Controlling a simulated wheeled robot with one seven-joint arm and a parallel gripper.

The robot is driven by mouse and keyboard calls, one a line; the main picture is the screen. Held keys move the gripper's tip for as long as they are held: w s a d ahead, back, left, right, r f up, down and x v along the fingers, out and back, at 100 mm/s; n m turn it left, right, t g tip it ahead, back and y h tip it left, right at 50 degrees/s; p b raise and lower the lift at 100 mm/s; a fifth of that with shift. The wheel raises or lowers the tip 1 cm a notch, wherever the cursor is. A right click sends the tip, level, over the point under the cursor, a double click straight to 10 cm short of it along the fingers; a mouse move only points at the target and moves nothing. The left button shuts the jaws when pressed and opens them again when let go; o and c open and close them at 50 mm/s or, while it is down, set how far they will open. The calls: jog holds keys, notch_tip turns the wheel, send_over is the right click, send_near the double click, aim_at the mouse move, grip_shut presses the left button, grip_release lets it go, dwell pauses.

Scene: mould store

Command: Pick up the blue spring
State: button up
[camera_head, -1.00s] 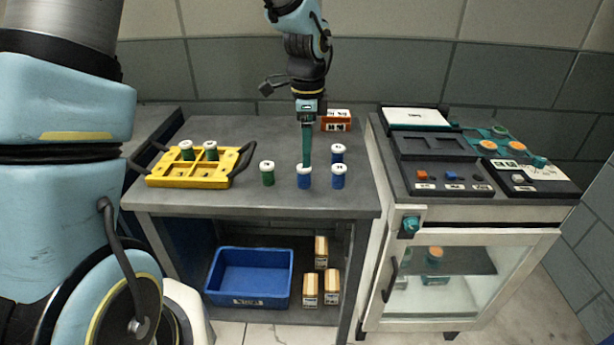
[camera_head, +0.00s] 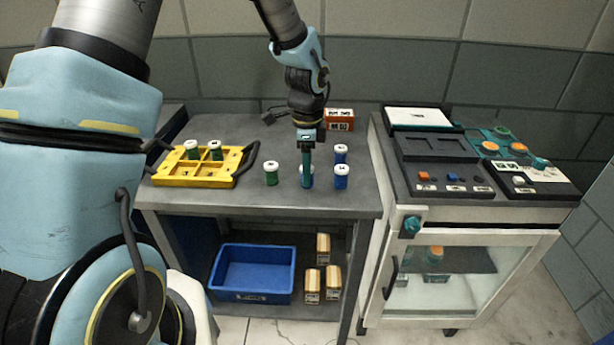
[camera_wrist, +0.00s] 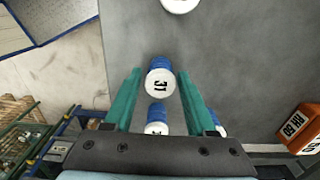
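Three blue springs with white tops stand upright on the grey bench: one front left (camera_head: 306,184), one front right (camera_head: 341,182) and one behind (camera_head: 340,159). My gripper (camera_head: 307,172), with green fingers pointing down, is at the front-left one and partly hides it. In the wrist view, a blue spring marked 31 (camera_wrist: 160,86) lies between the tips of my open gripper (camera_wrist: 159,75), with a small gap at each side. Another blue spring (camera_wrist: 157,114) shows nearer the palm, and a third is partly hidden by the right finger.
A green spring (camera_head: 271,179) stands to the left. A yellow tray (camera_head: 190,181) with black handles holds two green springs. An orange box (camera_head: 340,126) stands behind. A blue bin (camera_head: 252,297) and wooden-topped blocks are on the shelf below. A white cabinet (camera_head: 470,235) stands right.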

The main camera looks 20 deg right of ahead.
grip_shut()
dwell(0.4)
notch_tip(320, 180, up, 10)
jog(key=shift+b, duration=1.05)
jog(key=shift+r+p, duration=0.5)
jog(key=shift+p, duration=0.15)
